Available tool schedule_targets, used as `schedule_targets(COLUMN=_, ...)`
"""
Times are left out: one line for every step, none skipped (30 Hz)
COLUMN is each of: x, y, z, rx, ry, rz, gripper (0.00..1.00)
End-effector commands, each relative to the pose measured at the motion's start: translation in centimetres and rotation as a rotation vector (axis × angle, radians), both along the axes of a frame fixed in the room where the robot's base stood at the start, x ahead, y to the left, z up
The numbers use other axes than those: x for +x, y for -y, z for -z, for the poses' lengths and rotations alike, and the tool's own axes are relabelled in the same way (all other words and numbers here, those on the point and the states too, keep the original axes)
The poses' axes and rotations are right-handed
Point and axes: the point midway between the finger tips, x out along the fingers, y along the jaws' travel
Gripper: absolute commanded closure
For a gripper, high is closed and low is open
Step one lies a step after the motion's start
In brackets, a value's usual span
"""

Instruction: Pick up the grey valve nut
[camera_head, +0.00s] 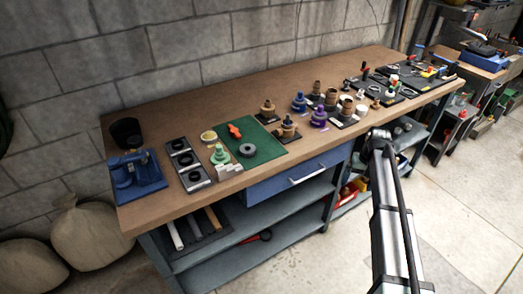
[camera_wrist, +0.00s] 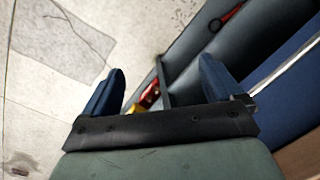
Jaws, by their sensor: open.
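A grey ring-shaped nut (camera_head: 247,150) lies on the green mat (camera_head: 265,152) near the front edge of the workbench in the head view. It looks like the grey valve nut, though it is small there. My gripper (camera_wrist: 163,68) is open with its two blue fingers apart and nothing between them. In the head view, my arm's end is at the bench's front edge, well to the right of the nut. The fingers cannot be made out there. The wrist view shows the floor and lower shelves, and the nut is not in it.
A green valve (camera_head: 219,154) stands left of the nut. Purple and brown valves stand to the right. A blue drawer (camera_head: 295,175) with a handle is below the benchtop. The bench's back strip is clear.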

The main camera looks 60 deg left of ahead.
Motion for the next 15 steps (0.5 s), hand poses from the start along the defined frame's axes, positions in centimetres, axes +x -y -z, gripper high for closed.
schedule_targets(x=-0.3, y=-2.9, z=-2.4, rx=0.015, ry=0.01, rz=-0.029, gripper=0.07)
schedule_targets(x=-0.6, y=-4.2, z=-3.7, rx=0.023, ry=0.015, rz=-0.043, gripper=0.07)
schedule_targets(x=-1.1, y=-5.8, z=-5.4, rx=0.032, ry=0.022, rz=-0.062, gripper=0.07)
schedule_targets(x=-1.5, y=-7.0, z=-6.6, rx=0.039, ry=0.026, rz=-0.077, gripper=0.07)
schedule_targets(x=-1.9, y=-8.1, z=-7.8, rx=0.045, ry=0.029, rz=-0.091, gripper=0.07)
schedule_targets(x=-2.6, y=-9.7, z=-9.5, rx=0.055, ry=0.034, rz=-0.109, gripper=0.07)
schedule_targets(x=-3.1, y=-10.7, z=-10.7, rx=0.062, ry=0.039, rz=-0.122, gripper=0.07)
schedule_targets(x=-3.6, y=-11.8, z=-12.0, rx=0.07, ry=0.043, rz=-0.136, gripper=0.07)
schedule_targets(x=-4.4, y=-13.2, z=-13.6, rx=0.078, ry=0.047, rz=-0.155, gripper=0.07)
schedule_targets(x=-5.0, y=-14.3, z=-15.0, rx=0.085, ry=0.051, rz=-0.169, gripper=0.07)
schedule_targets(x=-5.7, y=-15.4, z=-16.2, rx=0.091, ry=0.055, rz=-0.186, gripper=0.07)
schedule_targets(x=-6.7, y=-16.8, z=-18.1, rx=0.101, ry=0.06, rz=-0.207, gripper=0.07)
schedule_targets(x=-7.6, y=-18.0, z=-19.4, rx=0.108, ry=0.064, rz=-0.225, gripper=0.07)
schedule_targets(x=-8.6, y=-19.0, z=-20.9, rx=0.114, ry=0.068, rz=-0.244, gripper=0.07)
schedule_targets(x=-10.2, y=-20.6, z=-22.8, rx=0.122, ry=0.073, rz=-0.275, gripper=0.07)
